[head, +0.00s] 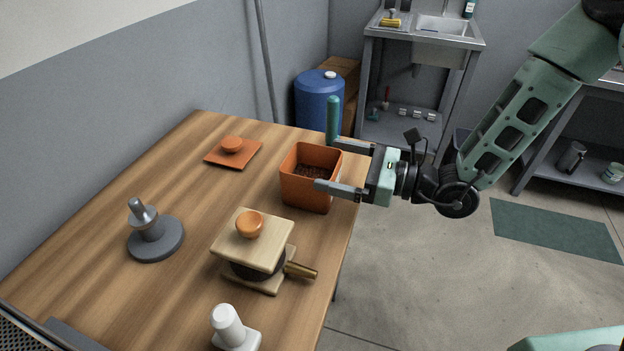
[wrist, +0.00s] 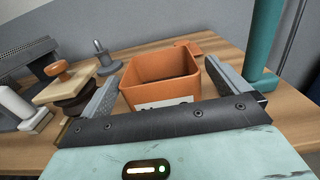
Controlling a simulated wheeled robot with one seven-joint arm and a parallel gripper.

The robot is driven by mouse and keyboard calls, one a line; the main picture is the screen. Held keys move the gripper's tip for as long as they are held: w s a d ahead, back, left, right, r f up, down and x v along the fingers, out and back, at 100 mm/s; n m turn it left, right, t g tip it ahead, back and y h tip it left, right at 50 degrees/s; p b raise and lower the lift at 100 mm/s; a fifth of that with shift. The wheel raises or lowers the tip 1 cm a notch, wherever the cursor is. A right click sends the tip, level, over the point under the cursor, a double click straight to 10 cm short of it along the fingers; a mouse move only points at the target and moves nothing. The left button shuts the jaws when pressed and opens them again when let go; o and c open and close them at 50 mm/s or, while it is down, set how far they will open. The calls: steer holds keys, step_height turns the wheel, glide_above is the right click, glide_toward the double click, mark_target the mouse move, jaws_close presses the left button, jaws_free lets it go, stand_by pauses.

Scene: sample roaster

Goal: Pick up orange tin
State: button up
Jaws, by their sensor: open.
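The orange tin (head: 305,190) is a square, open-topped box near the right edge of the wooden table, with dark contents inside. It also shows in the wrist view (wrist: 160,92), with a white label on its near face. My gripper (head: 325,164) is open, with one finger on each side of the tin. In the wrist view the tin stands between the two fingers (wrist: 172,90); I cannot tell whether either finger touches it. An orange square lid with a round knob (head: 232,145) lies apart on the table, behind the tin.
A green upright post (head: 333,120) stands just behind the tin. A wooden grinder-like box with an orange knob (head: 250,226), a grey tamper-like piece (head: 154,238) and a white piece (head: 230,325) stand on the table (head: 190,190). The table's right edge is close to the tin.

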mark_target(289, 155)
steer(key=x, duration=0.5)
steer(key=shift+s+a+p, duration=0.1)
steer(key=shift+a+p, duration=0.1)
steer(key=shift+p, duration=0.15)
steer(key=shift+f, duration=0.1)
steer(key=c, duration=0.8)
